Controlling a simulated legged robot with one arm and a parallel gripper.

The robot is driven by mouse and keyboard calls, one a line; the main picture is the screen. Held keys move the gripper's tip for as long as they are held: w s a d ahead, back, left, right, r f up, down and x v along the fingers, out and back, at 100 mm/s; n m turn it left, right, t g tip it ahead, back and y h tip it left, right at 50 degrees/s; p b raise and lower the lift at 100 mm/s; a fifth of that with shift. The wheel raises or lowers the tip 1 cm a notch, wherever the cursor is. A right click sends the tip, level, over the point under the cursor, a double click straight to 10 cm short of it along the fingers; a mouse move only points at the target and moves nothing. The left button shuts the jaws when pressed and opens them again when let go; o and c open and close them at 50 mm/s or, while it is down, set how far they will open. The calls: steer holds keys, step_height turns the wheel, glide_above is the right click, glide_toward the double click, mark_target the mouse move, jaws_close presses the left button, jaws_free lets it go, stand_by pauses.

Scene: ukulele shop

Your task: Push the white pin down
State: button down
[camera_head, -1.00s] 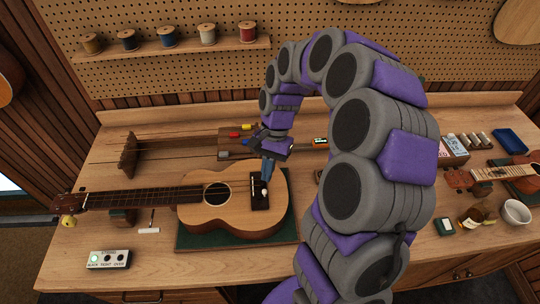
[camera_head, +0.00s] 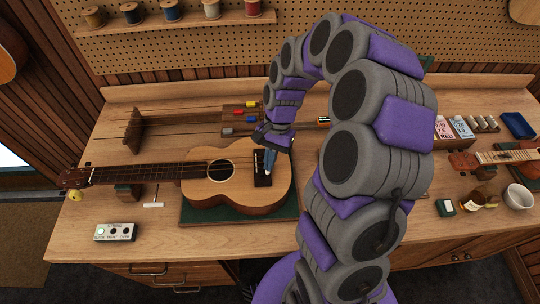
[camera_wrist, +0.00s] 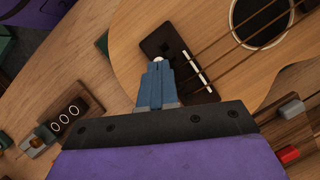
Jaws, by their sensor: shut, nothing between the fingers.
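The ukulele (camera_head: 222,190) lies face up on a green mat (camera_head: 240,213), its neck pointing left. Its dark bridge (camera_head: 263,180) is on the right part of the body; the bridge also shows in the wrist view (camera_wrist: 161,38). The white pin (camera_wrist: 158,59) shows as a small round white head at the bridge, right at my fingertips. My gripper (camera_head: 268,173) points down over the bridge, its blue fingers closed together with nothing between them. In the wrist view, my gripper (camera_wrist: 157,68) partly covers the bridge, and I cannot tell whether it touches the pin.
A small white box (camera_head: 115,232) with round marks sits at the bench's front left. A T-shaped tool (camera_head: 153,204) lies below the neck. Screwdrivers with coloured handles (camera_head: 238,112) lie behind the ukulele. A white bowl (camera_head: 518,196) and another ukulele (camera_head: 505,157) are at the right.

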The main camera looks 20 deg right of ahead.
steer(key=shift+s+f, duration=0.35)
steer(key=shift+s, duration=0.05)
steer(key=p+v, duration=0.3)
steer(key=v, duration=1.1)
steer(key=shift+w+r, duration=0.3)
steer(key=shift+w, duration=0.1)
step_height(320, 180, up, 3)
steer(key=n, duration=0.3)
glide_above(273, 179)
steer(key=s+f+n+h+b, duration=0.1)
steer(key=s+n, duration=0.1)
steer(key=s, duration=0.8)
steer(key=s+a+f+n+t+h+b, duration=0.1)
steer(key=s+n+h, duration=0.1)
steer(key=s, duration=0.9)
steer(key=shift+s+f+n+t, duration=0.2)
steer(key=shift+s+n+t, duration=0.1)
steer(key=shift+n, duration=0.4)
stand_by(0.3)
